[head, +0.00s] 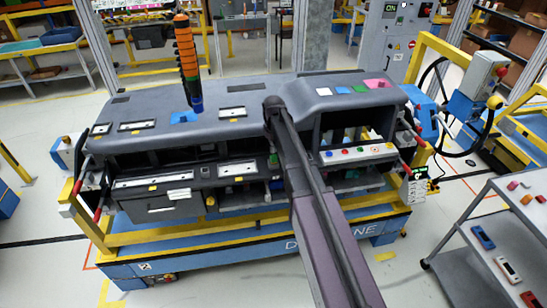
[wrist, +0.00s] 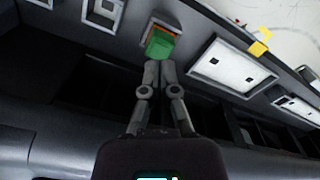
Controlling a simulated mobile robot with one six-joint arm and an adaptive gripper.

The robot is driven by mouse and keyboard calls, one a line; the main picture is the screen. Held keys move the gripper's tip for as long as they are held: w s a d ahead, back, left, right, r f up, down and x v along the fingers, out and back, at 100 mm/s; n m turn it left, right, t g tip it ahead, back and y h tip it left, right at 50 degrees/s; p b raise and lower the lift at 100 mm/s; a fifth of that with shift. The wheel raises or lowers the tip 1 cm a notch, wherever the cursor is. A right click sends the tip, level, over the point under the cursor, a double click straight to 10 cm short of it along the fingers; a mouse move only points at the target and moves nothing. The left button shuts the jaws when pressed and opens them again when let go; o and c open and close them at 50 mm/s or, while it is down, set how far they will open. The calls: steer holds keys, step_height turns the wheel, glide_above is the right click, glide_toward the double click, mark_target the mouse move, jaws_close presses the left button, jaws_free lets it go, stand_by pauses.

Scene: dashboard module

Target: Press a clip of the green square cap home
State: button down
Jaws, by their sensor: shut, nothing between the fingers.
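The green square cap (wrist: 159,45) sits at a light grey square frame in the dark panel in the wrist view. An orange edge shows behind its top and right side, and the cap looks slightly askew there. My gripper (wrist: 159,66) is shut and empty, its fingertips together at the cap's lower edge; I cannot tell whether they touch it. The clips cannot be made out. In the head view a small green patch (head: 273,160) beside my arm seems to be the same cap. My gripper is not clear there, mostly behind my arm.
White-framed panels (wrist: 232,67) with yellow tabs lie right of the cap in the wrist view; another white panel (wrist: 104,12) lies left. The dashboard module (head: 240,115) has open recesses. A parts cart (head: 490,240) stands at right.

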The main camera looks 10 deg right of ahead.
mark_target(273, 156)
steer(key=shift+f+b, duration=1.55)
steer(key=shift+b, duration=0.05)
stand_by(1.6)
steer(key=shift+r, duration=0.1)
stand_by(0.4)
step_height(273, 156, up, 8)
steer(key=p, duration=0.8)
stand_by(0.4)
steer(key=s+f+m+b, duration=0.3)
steer(key=s+f+b, duration=0.2)
steer(key=s, duration=0.8)
steer(key=s+f+m+b, duration=0.3)
steer(key=s+f+b, duration=0.2)
steer(key=s, duration=0.8)
steer(key=shift+s+d+f+b, duration=0.2)
steer(key=shift+d+f+b, duration=0.2)
steer(key=shift+f, duration=0.1)
steer(key=shift+s, duration=0.1)
